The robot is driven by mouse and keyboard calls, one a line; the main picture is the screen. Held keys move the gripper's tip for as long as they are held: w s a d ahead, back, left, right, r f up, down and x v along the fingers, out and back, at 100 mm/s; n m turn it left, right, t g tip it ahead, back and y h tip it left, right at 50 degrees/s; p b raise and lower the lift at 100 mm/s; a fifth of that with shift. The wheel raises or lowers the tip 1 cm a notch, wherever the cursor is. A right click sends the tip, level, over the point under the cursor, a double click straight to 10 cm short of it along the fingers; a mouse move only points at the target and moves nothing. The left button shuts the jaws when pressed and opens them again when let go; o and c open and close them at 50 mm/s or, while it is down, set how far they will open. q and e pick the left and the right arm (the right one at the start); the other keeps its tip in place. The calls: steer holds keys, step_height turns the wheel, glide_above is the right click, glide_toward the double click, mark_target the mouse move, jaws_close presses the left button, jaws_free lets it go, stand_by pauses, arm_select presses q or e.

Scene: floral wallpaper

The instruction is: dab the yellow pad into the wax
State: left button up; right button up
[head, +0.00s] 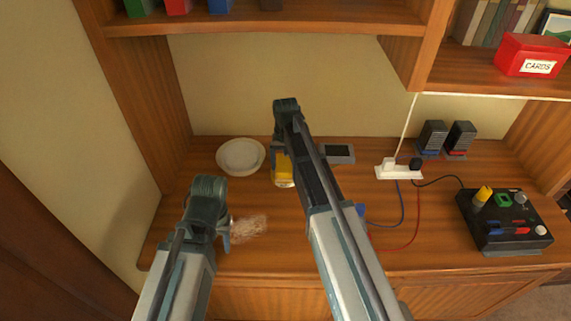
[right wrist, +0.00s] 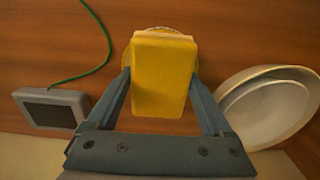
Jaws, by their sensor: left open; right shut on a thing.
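My right gripper (right wrist: 162,82) is shut on the yellow pad (right wrist: 163,70), with one finger on each side. In the head view the pad (head: 283,165) is partly covered by my right arm. A pale round rim (right wrist: 165,31) shows just behind the pad's far end; it may be the wax container, but its contents are hidden. I cannot tell whether the pad touches it. My left gripper (head: 229,234) is open and empty, low over the front left of the desk, beside a whitish scuffed patch (head: 250,228).
A white dish (head: 240,156) stands just left of the pad, and a grey box with a dark screen (head: 338,153) to its right. A power strip (head: 399,171), cables and a black control box (head: 503,219) occupy the right side. A shelf (head: 260,20) hangs above.

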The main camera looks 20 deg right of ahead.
arm_select(q)
steer(key=shift+r, duration=0.1)
arm_select(e)
step_height(320, 180, up, 7)
steer(key=p, duration=0.7)
arm_select(q)
step_height(320, 180, up, 7)
